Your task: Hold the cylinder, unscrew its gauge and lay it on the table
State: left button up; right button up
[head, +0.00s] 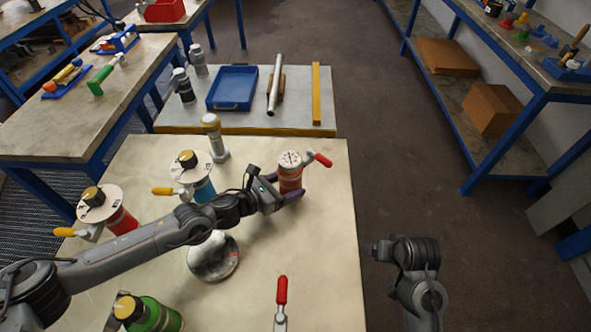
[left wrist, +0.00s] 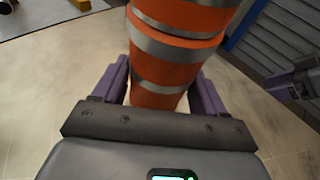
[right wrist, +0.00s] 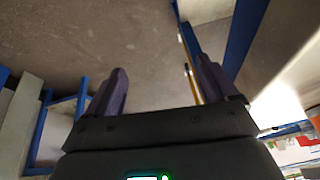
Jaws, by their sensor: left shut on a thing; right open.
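An orange cylinder (head: 291,181) with silver bands stands upright near the right edge of the pale table (head: 330,260). A round white gauge (head: 290,158) with a dark needle sits on its top. My left gripper (head: 287,194) is shut around the cylinder's body. In the left wrist view the cylinder (left wrist: 163,70) fills the space between the purple fingers; its gauge is out of that frame. My right gripper (right wrist: 160,82) is open and empty. In the head view the right arm is right of the table, apart from the cylinder.
A red handle (head: 320,159) sticks out beside the gauge. Blue (head: 204,190), red (head: 122,221) and green (head: 160,318) vessels stand on the left of the table. A shiny dome (head: 213,258) and a red-handled tool (head: 281,292) are nearer. The right front surface is mostly clear.

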jog(key=w+a+r+m+y, duration=0.1)
jog(key=w+a+r, duration=0.1)
jog(key=w+r, duration=0.35)
jog(key=w+a+r, duration=0.1)
jog(key=w+r, duration=0.2)
jog(key=w, duration=0.5)
notch_tip(320, 180, up, 19)
jog(key=n+g+h, duration=0.1)
jog(key=n+g, duration=0.1)
jog(key=g, duration=0.2)
send_over(290, 157)
jog(key=shift+f, duration=0.2)
jog(key=shift+f+g, duration=0.3)
jog(key=shift+f, duration=3.05)
